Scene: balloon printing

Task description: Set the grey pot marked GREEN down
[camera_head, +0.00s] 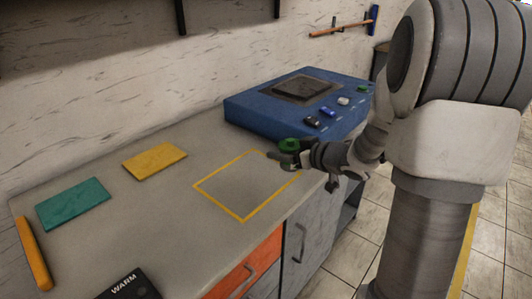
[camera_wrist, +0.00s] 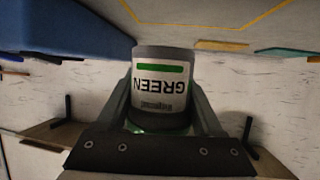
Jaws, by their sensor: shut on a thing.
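The grey pot marked GREEN (camera_wrist: 163,88) is between the fingers of my gripper (camera_head: 288,158). In the wrist view its white label, with a green bar, reads upside down. In the head view its green top (camera_head: 290,144) shows just above the fingers, while most of its body is hidden. My gripper is shut on the pot near the front edge of the grey worktop (camera_head: 150,225), by the right corner of a yellow outlined square (camera_head: 243,219). I cannot tell whether the pot touches the worktop.
A blue machine (camera_head: 250,118) with several small coloured parts stands behind my gripper. A yellow mat (camera_head: 154,161), a teal mat (camera_head: 73,203), an orange bar (camera_head: 33,254) and a black WARM block (camera_head: 128,285) lie to the left. The outlined square is bare inside.

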